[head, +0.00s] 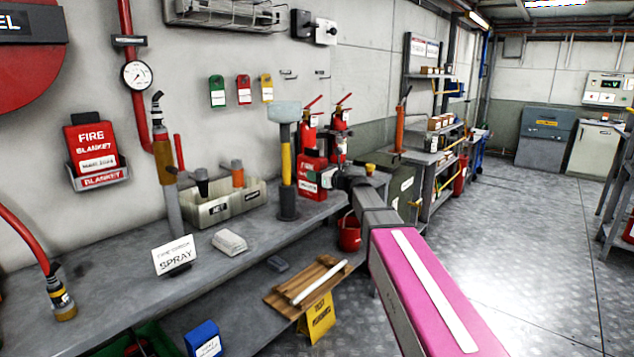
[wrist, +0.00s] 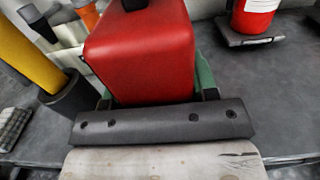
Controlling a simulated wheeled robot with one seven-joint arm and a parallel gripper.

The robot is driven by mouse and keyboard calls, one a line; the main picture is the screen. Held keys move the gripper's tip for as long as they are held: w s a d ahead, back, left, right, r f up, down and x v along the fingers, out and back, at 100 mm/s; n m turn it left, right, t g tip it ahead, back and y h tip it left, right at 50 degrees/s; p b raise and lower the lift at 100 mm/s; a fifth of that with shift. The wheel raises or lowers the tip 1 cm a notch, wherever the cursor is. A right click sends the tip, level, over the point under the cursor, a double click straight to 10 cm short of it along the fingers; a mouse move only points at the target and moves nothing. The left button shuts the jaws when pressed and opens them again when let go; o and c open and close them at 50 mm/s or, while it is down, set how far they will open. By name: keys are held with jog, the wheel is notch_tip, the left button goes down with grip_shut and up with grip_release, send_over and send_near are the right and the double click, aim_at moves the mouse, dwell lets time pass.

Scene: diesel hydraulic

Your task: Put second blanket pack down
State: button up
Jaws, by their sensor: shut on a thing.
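A red blanket pack (head: 312,178) is at the end of my arm, over the far part of the grey bench (head: 120,250), right of the upright hammer. My gripper (head: 337,180) is shut on it. In the wrist view the red pack (wrist: 140,50) sits upright between the fingers of my gripper (wrist: 155,92). I cannot tell whether its underside touches the bench. Another red fire blanket pack (head: 90,148) sits in a wall holder (head: 99,177) at the left.
The yellow-handled hammer (head: 286,150) stands in a dark holder close left of the held pack. Red extinguishers (head: 341,125) stand behind it. A tool caddy (head: 220,207), a spray sign (head: 175,256) and a pale block (head: 229,242) are on the bench. Open floor lies to the right.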

jog(key=shift+f, duration=1.25)
jog(key=shift+f, duration=0.15)
jog(key=o, duration=1.3)
jog(key=shift+c, duration=0.2)
